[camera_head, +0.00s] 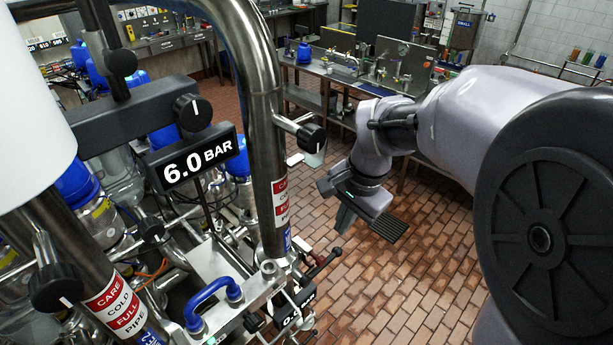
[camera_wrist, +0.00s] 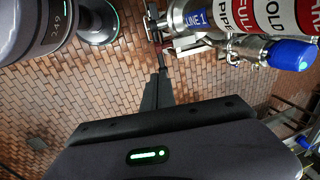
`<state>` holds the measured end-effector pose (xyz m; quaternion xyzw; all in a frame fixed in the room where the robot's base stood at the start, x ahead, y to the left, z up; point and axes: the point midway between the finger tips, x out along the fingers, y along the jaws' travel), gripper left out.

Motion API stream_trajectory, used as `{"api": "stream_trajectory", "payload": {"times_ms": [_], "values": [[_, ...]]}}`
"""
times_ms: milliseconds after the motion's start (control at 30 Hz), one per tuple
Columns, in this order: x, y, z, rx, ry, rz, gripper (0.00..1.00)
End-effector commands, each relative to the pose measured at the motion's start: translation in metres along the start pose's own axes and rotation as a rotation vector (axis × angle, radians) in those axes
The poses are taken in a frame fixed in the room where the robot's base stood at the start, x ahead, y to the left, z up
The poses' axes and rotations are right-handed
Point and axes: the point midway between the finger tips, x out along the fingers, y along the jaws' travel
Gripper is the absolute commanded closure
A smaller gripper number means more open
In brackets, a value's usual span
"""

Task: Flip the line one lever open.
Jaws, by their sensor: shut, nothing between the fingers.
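A steel pipe (camera_head: 268,140) with red and white labels stands left of centre in the head view. In the wrist view its blue LINE 1 label (camera_wrist: 194,19) is at the top. A dark lever with a round knob (camera_head: 335,252) sticks out to the right near the foot of this pipe. In the wrist view a dark handle (camera_wrist: 157,38) shows beside the pipe end, just beyond the fingers. My gripper (camera_head: 343,219) is shut and empty, above and slightly right of the lever, apart from it. Its closed fingers (camera_wrist: 157,90) point up toward the handle in the wrist view.
A 6.0 BAR display (camera_head: 197,158), black knobs (camera_head: 311,138) and a blue handle (camera_head: 212,300) crowd the left. A blue-capped fitting (camera_wrist: 290,54) sits right of the LINE 1 label. The brick floor (camera_head: 400,290) right of the lever is open. Benches (camera_head: 330,75) stand behind.

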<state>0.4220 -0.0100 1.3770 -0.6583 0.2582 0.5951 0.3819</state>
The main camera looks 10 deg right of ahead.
Motion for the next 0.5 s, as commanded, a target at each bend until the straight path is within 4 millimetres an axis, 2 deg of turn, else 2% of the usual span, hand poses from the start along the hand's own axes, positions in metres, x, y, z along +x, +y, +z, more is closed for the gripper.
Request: {"api": "stream_trajectory", "payload": {"times_ms": [167, 267, 500], "values": [[0.003, 0.000, 0.000, -0.001, 0.000, 0.000, 1.00], [0.013, 0.001, 0.000, -0.002, -0.001, 0.001, 1.00], [0.065, 0.001, 0.001, -0.003, -0.002, 0.003, 1.00]]}}
